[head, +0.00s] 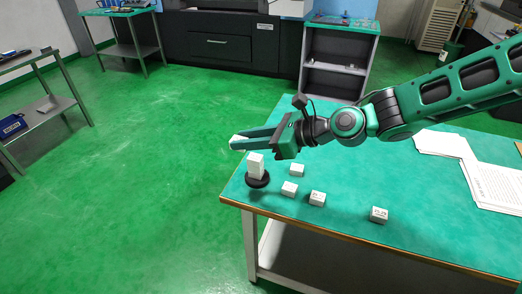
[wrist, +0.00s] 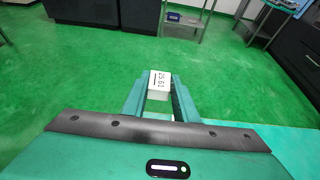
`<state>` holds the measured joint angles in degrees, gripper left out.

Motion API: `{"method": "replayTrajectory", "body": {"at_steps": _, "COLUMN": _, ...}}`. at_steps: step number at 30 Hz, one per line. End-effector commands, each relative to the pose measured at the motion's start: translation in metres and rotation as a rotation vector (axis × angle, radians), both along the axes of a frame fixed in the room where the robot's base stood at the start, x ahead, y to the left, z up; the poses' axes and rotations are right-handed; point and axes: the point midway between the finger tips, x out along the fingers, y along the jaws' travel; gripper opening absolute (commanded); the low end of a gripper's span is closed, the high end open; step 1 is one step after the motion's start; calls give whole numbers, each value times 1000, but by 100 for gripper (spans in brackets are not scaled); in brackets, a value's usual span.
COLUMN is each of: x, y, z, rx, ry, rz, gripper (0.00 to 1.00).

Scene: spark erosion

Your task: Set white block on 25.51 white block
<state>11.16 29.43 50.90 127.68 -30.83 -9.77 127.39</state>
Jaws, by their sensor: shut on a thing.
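My gripper (head: 238,141) is shut on a small white block (head: 238,138), held at the fingertips above and slightly left of a stack. In the wrist view the held block (wrist: 160,80) sits between my fingertips (wrist: 160,90); its printed number looks like 25.61 or 25.51, too small to be sure. Below, a white block stack (head: 255,165) stands upright on a round black base (head: 258,181) near the table's left corner. The held block appears apart from the stack. I cannot read numbers on the stack.
Loose white blocks lie on the green table: one behind (head: 297,170), two in front (head: 289,188) (head: 317,198), and one farther right (head: 379,214). Papers (head: 480,170) cover the right side. The table's left edge (head: 235,190) is close to the stack.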

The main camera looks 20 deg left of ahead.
Motion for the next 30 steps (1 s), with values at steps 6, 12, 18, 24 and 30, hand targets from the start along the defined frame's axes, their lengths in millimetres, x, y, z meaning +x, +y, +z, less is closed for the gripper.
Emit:
{"method": "replayTrajectory", "body": {"at_steps": 6, "x": 39, "y": -15, "z": -25, "rx": 2, "ry": 3, "rz": -3, "gripper": 0}}
{"method": "replayTrajectory", "body": {"at_steps": 12, "x": 56, "y": -21, "z": -36, "rx": 1, "ry": 0, "rz": -1, "gripper": 0}}
{"method": "replayTrajectory", "body": {"at_steps": 18, "x": 58, "y": -22, "z": -48, "rx": 1, "ry": 2, "rz": -1, "gripper": 0}}
{"method": "replayTrajectory", "body": {"at_steps": 24, "x": 57, "y": -22, "z": -74, "rx": 2, "ry": 2, "rz": 0, "gripper": 0}}
{"method": "replayTrajectory", "body": {"at_steps": 30, "x": 57, "y": -22, "z": -77, "rx": 1, "ry": -1, "rz": -1, "gripper": 0}}
